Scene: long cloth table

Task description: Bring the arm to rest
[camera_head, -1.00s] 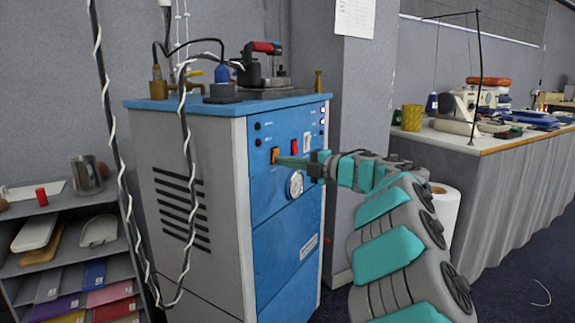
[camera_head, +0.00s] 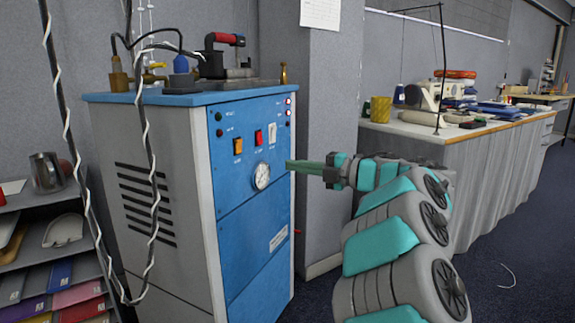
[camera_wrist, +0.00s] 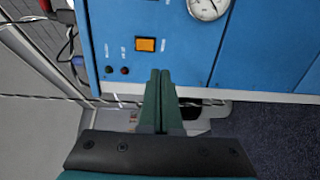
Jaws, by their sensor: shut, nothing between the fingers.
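My gripper (camera_head: 290,164) is shut and empty, its green fingers pressed together and pointing left in the head view. It is in front of the right edge of the blue-fronted steam cabinet (camera_head: 238,210), apart from the panel's switches. My teal and grey arm is bent, rising from the lower right.
An iron (camera_head: 224,55) stands on the cabinet top. A shelf rack (camera_head: 60,262) is at the left. The long cloth table (camera_head: 470,190) with a sewing machine (camera_head: 428,97) is at the right.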

